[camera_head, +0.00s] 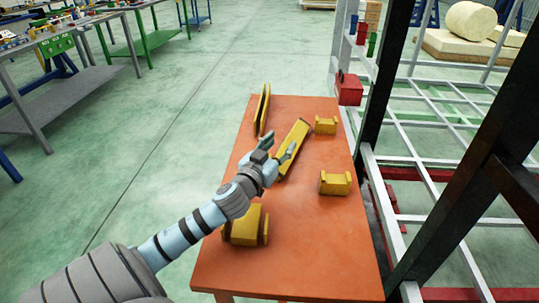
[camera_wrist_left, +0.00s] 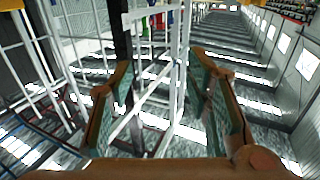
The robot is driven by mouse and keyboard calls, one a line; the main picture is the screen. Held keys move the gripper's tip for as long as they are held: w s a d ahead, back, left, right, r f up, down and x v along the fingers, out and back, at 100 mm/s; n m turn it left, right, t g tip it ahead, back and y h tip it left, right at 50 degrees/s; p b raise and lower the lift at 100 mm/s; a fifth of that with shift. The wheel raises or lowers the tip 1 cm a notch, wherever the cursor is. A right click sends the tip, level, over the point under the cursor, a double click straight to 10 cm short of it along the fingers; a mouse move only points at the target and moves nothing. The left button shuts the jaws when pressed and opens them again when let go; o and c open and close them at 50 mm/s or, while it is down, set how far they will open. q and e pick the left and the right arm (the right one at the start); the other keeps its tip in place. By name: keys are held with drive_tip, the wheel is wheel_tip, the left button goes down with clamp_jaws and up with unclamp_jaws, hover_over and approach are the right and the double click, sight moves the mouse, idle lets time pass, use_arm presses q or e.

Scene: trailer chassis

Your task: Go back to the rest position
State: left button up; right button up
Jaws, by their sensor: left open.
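My left gripper (camera_head: 278,153) reaches in from the lower left over the orange table, above or beside a long yellow beam part (camera_head: 296,143). Its two fingers stand apart with nothing between them. In the left wrist view the open fingers (camera_wrist_left: 163,95) frame only the rack frame and floor beyond, with no part between them. I cannot tell the exact height of the gripper over the table. My right gripper does not show in either view.
The orange table (camera_head: 310,245) holds a thin upright yellow part (camera_head: 262,110), yellow blocks at right (camera_head: 335,183) and back right (camera_head: 326,125), and another yellow block (camera_head: 245,226) under my left arm. A black and white metal frame (camera_head: 422,195) stands close along the right side.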

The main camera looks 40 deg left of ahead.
use_arm(q)
drive_tip(key=v, duration=0.7)
drive_tip(key=shift+s+p, duration=0.15)
drive_tip(key=shift+p, duration=0.15)
drive_tip(key=shift+r, duration=0.1)
